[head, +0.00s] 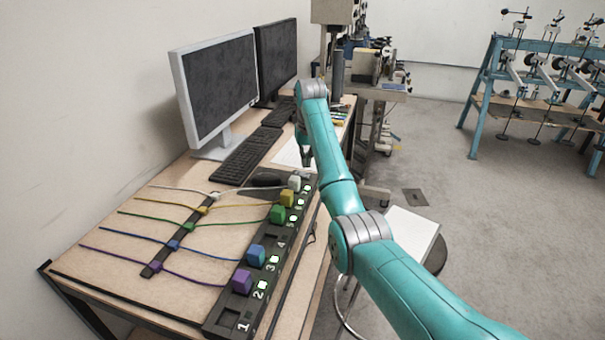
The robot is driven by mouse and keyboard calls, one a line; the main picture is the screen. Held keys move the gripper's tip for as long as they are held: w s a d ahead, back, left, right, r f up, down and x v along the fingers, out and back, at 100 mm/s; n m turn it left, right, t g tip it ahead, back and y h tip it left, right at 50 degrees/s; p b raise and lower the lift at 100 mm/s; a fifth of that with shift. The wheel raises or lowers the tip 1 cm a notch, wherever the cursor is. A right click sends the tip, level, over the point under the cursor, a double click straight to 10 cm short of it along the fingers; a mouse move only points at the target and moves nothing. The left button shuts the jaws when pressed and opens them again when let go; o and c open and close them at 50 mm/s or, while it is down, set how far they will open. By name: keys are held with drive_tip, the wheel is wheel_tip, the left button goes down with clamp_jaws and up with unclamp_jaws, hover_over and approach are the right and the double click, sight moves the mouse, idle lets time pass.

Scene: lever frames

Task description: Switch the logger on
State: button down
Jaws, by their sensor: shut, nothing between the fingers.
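No thing in the head view can be told for sure as the logger. A dark strip with numbered positions (272,238) lies along the table's right side. Purple (241,281), blue (255,255), green (278,214), yellow (286,197) and white (294,182) blocks sit on it, each with a matching cable and a small lit green patch beside it. Positions 1 and 4 show no block. My gripper (307,160) points down over the strip's far end, just beyond the white block. It looks shut and empty; my arm partly hides it, and contact cannot be told.
A dark bar with coloured clips (180,235) crosses the cables on the wooden table (120,265). A stool (436,255) is right of the table.

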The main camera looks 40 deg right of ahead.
sight(306, 175)
drive_tip(key=shift+r, duration=2.05)
